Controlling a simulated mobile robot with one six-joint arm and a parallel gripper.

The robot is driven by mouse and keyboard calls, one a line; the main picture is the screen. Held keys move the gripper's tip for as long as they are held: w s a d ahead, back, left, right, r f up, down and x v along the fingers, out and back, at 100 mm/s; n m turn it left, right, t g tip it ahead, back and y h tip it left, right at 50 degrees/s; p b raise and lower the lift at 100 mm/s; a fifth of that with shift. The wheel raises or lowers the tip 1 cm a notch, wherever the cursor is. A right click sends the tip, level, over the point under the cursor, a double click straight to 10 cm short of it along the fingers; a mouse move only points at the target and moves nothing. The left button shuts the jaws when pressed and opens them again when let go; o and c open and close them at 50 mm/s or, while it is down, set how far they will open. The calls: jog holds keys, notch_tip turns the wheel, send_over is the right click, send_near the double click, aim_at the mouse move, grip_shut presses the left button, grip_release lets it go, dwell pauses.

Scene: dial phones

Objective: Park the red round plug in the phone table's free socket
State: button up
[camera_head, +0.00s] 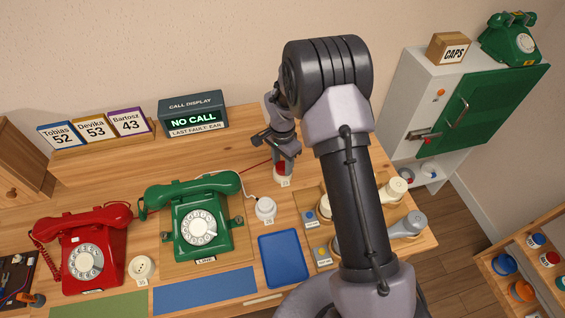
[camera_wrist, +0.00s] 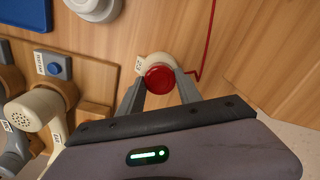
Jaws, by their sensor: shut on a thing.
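The red round plug (camera_head: 281,168) is between the fingers of my gripper (camera_head: 281,158) at the back of the table, at a white round socket with a small tag (camera_head: 285,183). In the wrist view, the plug's red face (camera_wrist: 159,79) lies between both fingertips (camera_wrist: 160,86), with the white socket (camera_wrist: 154,59) showing behind it. Whether the plug is seated or just above cannot be told. A red cord (camera_wrist: 211,40) runs from beside it. Another white socket (camera_head: 141,268), with dark holes visible, lies between the phones. A third (camera_head: 265,208) has a white plug or cap on it.
A green dial phone (camera_head: 198,222) and a red dial phone (camera_head: 88,255) stand on the table's left. A blue tray (camera_head: 283,260) lies in front. Handsets on wooden stands (camera_head: 393,190) are at the right. The display (camera_head: 193,115) reads NO CALL.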

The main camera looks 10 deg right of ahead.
jog(key=o, duration=1.3)
jog(key=shift+c, duration=0.2)
jog(key=shift+r, duration=0.15)
notch_tip(320, 180, up, 17)
jog(key=p, duration=0.5)
jog(key=shift+r, duration=0.1)
